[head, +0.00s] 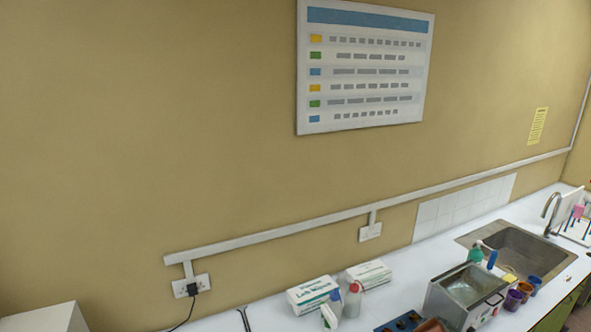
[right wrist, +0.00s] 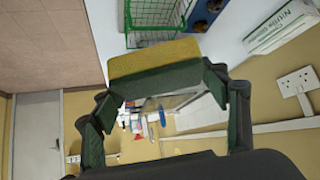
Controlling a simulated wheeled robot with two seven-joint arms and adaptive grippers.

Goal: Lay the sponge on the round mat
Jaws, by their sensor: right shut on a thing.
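In the right wrist view my right gripper (right wrist: 165,82) is shut on the sponge (right wrist: 155,58). The sponge has a yellow face and a dark green side, and it lies across between the two fingertips. It is held clear of the white worktop (right wrist: 112,40). I cannot make out the round mat in either view. Neither gripper shows in the head view, and my left gripper is in no view.
A green wire basket (right wrist: 172,22) is just beyond the sponge, with a blue rack (right wrist: 203,14) and a glove box (right wrist: 285,25) nearby. In the head view, glove boxes (head: 313,295), bottles (head: 353,300), a metal bath (head: 465,292) and a sink (head: 528,253) line the counter.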

